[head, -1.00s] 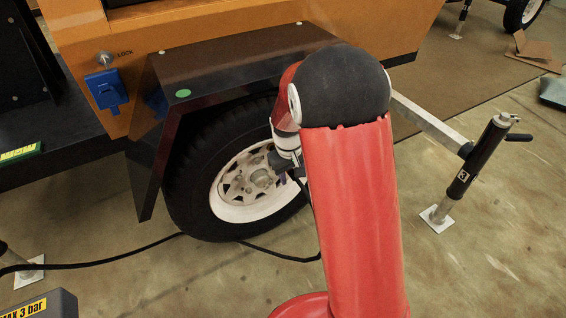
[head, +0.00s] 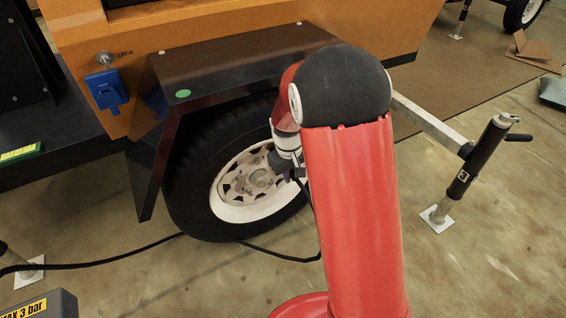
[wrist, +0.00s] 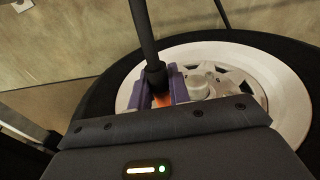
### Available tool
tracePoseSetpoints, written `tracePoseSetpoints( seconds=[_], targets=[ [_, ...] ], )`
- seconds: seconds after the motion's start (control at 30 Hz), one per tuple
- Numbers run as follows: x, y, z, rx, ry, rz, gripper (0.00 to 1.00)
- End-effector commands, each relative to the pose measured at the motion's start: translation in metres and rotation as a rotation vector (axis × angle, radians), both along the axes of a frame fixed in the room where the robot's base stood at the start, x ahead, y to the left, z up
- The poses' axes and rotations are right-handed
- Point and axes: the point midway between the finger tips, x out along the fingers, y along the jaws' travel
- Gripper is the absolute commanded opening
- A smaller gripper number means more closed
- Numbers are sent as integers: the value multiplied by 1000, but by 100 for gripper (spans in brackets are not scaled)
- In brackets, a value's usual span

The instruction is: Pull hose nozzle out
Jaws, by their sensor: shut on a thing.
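The hose nozzle, with a black collar and an orange part (wrist: 162,99), sits between the two purple fingers of my gripper (wrist: 158,88) in the wrist view. My gripper is shut on it. A black hose (wrist: 142,32) runs from the nozzle to the top of that view. The white-rimmed wheel (wrist: 283,88) is behind the fingers; I cannot tell whether the nozzle touches its valve. In the head view, my gripper (head: 284,165) is in front of the wheel (head: 232,205), its fingers partly hidden by my arm.
A dark fender (head: 230,70) overhangs the tyre. A black hose (head: 110,258) lies along the floor. A grey box marked "MAX 3 bar" (head: 45,305) stands at lower left. The floor between wheel and box is clear apart from the hose.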

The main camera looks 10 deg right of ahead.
Motion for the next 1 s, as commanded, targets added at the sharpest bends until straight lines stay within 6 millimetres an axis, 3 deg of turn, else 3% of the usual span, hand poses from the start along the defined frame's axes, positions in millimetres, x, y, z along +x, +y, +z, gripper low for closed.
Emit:
tracePoseSetpoints(
  seconds=[0.37, 1.0],
  targets=[
    [-4, -1, 0, 0, 0, 0, 0],
    [-28, -9, 0, 0, 0, 0, 0]
  ],
)
